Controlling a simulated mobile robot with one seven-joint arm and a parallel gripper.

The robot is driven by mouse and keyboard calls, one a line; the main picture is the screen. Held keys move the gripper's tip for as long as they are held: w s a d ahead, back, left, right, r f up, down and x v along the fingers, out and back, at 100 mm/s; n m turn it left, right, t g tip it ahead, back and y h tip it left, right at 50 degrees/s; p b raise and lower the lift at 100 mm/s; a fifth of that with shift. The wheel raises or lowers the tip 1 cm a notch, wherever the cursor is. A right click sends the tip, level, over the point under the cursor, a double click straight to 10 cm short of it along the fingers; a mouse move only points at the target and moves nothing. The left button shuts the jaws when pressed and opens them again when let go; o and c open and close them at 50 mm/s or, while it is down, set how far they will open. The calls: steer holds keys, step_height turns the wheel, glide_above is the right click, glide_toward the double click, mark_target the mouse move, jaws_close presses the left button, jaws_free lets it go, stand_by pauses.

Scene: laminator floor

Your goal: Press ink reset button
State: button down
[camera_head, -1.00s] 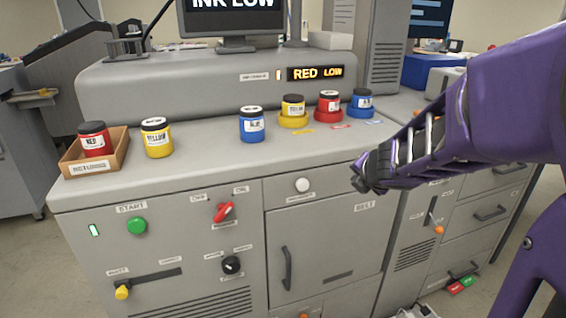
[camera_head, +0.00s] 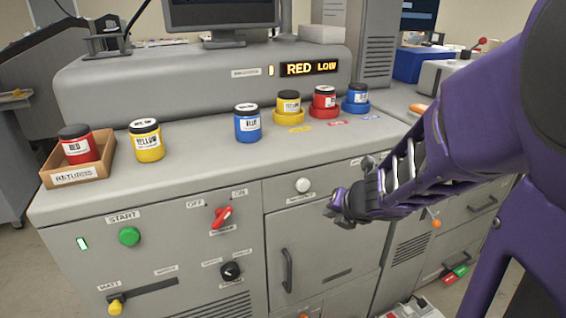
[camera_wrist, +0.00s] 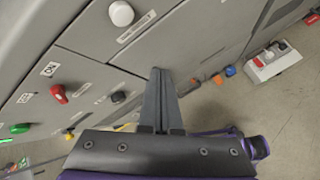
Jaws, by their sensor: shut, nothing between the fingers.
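A round white button (camera_head: 303,185) sits on the machine's front panel, above a cabinet door. The small label under it is too blurred to read. It also shows at the top of the wrist view (camera_wrist: 121,13). My gripper (camera_head: 337,212) is shut and empty, in front of the panel, to the right of and a little below the button in the head view. In the wrist view, the closed fingers (camera_wrist: 158,78) point at the panel below and right of the button, apart from it. The display (camera_head: 310,68) reads RED LOW.
A door handle (camera_head: 287,270) juts out below. Ink jars stand on top, including a blue one (camera_head: 247,125) and a red one in a returns box (camera_head: 75,177).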

steer(key=p, duration=0.1)
glide_toward(305, 190)
steer(key=shift+w+a+f, duration=0.1)
steer(key=shift+w+f, duration=0.35)
steer(key=shift+f, duration=0.35)
steer(key=shift+w+d+f, duration=0.1)
steer(key=shift+w+f, duration=0.35)
steer(key=shift+f, duration=0.4)
steer(key=shift+w+a+f, duration=0.1)
steer(key=shift+w+f, duration=0.35)
steer(key=shift+f, duration=0.35)
steer(key=shift+w+a, duration=0.1)
steer(key=shift+w, duration=0.3)
steer(key=shift+w+a+p, duration=0.2)
steer(key=shift+w+p, duration=0.2)
steer(key=shift+w, duration=0.1)
stand_by(0.7)
steer(key=shift+s, duration=0.1)
steer(key=shift+s+d+b, duration=0.3)
steer(key=shift+s, duration=0.5)
steer(key=shift+s, duration=0.1)
steer(key=shift+s+d+b, duration=0.15)
steer(key=shift+s+d, duration=0.1)
steer(key=shift+s, duration=0.5)
steer(key=shift+s+d+b, duration=0.1)
steer(key=shift+s+d, duration=0.2)
steer(key=shift+s, duration=0.5)
steer(key=shift+s+d+b, duration=0.15)
steer(key=shift+s+d, duration=0.1)
steer(key=shift+s, duration=0.5)
